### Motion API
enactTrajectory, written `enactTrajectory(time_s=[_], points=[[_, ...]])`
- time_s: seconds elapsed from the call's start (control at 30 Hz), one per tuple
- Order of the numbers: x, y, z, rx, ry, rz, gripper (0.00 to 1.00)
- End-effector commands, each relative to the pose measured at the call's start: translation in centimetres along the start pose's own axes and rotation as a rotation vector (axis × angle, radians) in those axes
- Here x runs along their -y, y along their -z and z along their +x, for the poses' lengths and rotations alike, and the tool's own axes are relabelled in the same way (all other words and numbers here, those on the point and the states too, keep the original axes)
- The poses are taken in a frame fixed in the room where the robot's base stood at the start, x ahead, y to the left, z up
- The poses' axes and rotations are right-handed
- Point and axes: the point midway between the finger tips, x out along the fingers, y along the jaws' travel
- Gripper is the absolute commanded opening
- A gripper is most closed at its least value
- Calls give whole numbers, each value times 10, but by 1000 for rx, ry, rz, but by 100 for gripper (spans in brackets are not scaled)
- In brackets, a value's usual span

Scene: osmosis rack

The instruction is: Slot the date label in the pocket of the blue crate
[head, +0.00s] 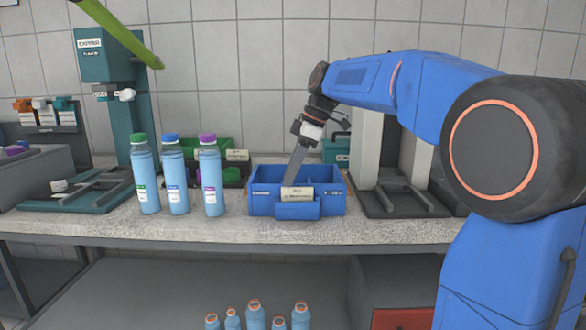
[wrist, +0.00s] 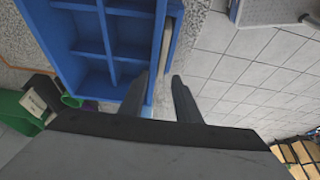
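The blue crate (head: 262,207) stands on the counter, with compartments inside that also show in the wrist view (wrist: 92,47). A cream date label (head: 297,192) with dark print stands at the crate's front. Its lower part is hidden by the blue pocket (head: 297,211). In the wrist view the label (wrist: 167,45) is a thin pale strip between the crate wall and the pocket's front. My gripper (head: 289,184) points down at the crate's front, close to the label. In the wrist view its two fingers (wrist: 169,78) are apart, with nothing seen held between them.
Three blue bottles with green (head: 146,182), blue (head: 174,180) and purple (head: 211,180) caps stand left of the crate. A green bin (head: 212,148) is behind. A grey stand (head: 400,195) is to the right. Several bottles (head: 254,315) are below the counter.

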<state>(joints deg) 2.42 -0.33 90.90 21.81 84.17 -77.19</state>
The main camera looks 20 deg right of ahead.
Motion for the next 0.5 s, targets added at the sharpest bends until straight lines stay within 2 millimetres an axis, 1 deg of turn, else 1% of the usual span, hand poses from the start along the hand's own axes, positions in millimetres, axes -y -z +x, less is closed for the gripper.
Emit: enactTrajectory(time_s=[0.17,0.27,0.5], points=[[0,0,-12,0,-1,0,30],[-1,0,-28,-1,-3,0,30],[-1,0,-75,-1,-3,1,30]])
